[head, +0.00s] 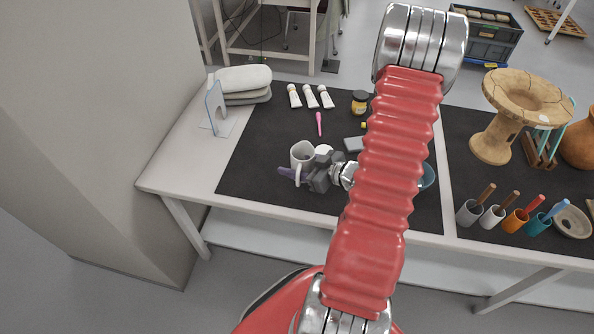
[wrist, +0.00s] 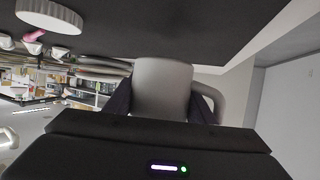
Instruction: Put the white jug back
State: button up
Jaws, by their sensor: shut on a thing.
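The white jug (head: 302,153) is near the left front of the dark mat in the head view, its open mouth up. My gripper (head: 304,170) is shut on the jug from the front right side. In the wrist view the pale jug body (wrist: 162,82) fills the space between the two dark fingers (wrist: 162,103), with its curved handle to the right. The jug's underside is hidden, so I cannot tell whether it touches the mat. A white round piece (head: 323,150) sits just right of the jug, and a white disc (wrist: 48,15) shows in the wrist view.
The dark mat (head: 260,125) holds a pink tool (head: 319,123), white tubes (head: 310,97) and a yellow-labelled jar (head: 360,101). Stacked pads (head: 243,80) and a blue-edged stand (head: 215,108) are at left. A pottery stand (head: 495,145) and several tool cups (head: 515,221) are at right.

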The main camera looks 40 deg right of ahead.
jog(key=shift+f, duration=2.05)
jog(key=shift+f, duration=0.1)
jog(key=o, duration=1.2)
jog(key=shift+s+d+r, duration=0.15)
jog(key=shift+s+r, duration=0.1)
jog(key=shift+s, duration=0.15)
jog(key=v, duration=1.1)
jog(key=shift+s, duration=0.1)
